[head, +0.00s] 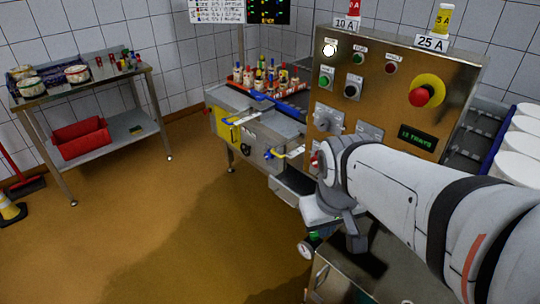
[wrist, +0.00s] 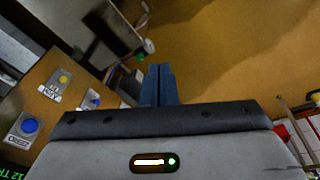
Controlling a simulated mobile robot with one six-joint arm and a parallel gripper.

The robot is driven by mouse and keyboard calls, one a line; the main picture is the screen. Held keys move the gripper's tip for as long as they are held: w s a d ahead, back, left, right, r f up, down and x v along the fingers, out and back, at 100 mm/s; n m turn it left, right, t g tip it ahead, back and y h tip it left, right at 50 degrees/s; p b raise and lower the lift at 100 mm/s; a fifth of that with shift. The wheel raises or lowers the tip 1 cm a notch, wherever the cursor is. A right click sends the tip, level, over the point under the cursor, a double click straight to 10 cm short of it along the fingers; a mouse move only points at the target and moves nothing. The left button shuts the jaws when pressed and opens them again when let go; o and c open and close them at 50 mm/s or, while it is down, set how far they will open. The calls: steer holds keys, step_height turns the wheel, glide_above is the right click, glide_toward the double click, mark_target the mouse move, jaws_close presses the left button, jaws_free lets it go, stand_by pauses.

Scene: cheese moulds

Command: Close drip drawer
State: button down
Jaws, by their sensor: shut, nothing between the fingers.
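An open grey drawer (head: 290,187), which looks like the drip drawer, sticks out low at the front of the steel bench, just left of my arm's end. My gripper shows in the wrist view (wrist: 158,70) with its dark fingers shut together and nothing between them. In the head view my wrist covers part of the space right of the drawer, and the fingertips are hard to make out. A grey, dark-centred shape (wrist: 97,48) lies ahead and left of the fingers in the wrist view; I cannot tell whether it is the drawer.
A steel control panel (head: 399,67) with a red stop button stands behind my arm. A gauge (head: 305,250) is below my wrist. A side table (head: 118,83) with a red bin (head: 80,138) stands at left. The brown floor (head: 190,215) between is clear.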

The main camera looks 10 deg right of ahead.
steer(key=w+d+f+n+g+h+b, duration=0.1)
steer(key=w+d+f+n+h+b, duration=0.2)
steer(key=w+f+n+b, duration=0.3)
steer(key=w+d+f+n+g+h+b, duration=0.1)
steer(key=w+d+f+n+h+b, duration=0.15)
steer(key=w+f+n, duration=0.5)
steer(key=n+t+h+b, duration=0.95)
steer(key=n+b, duration=1.05)
steer(key=n, duration=0.8)
glide_toward(293, 194)
steer(key=shift+t+y, duration=0.35)
steer(key=shift+y, duration=0.05)
steer(key=b+x, duration=0.3)
steer(key=x, duration=0.2)
steer(key=shift+d+b, duration=0.35)
steer(key=shift+b, duration=0.05)
steer(key=shift+w+d+r, duration=0.2)
steer(key=shift+w+d, duration=0.15)
steer(key=shift+d, duration=0.15)
steer(key=shift+d, duration=0.1)
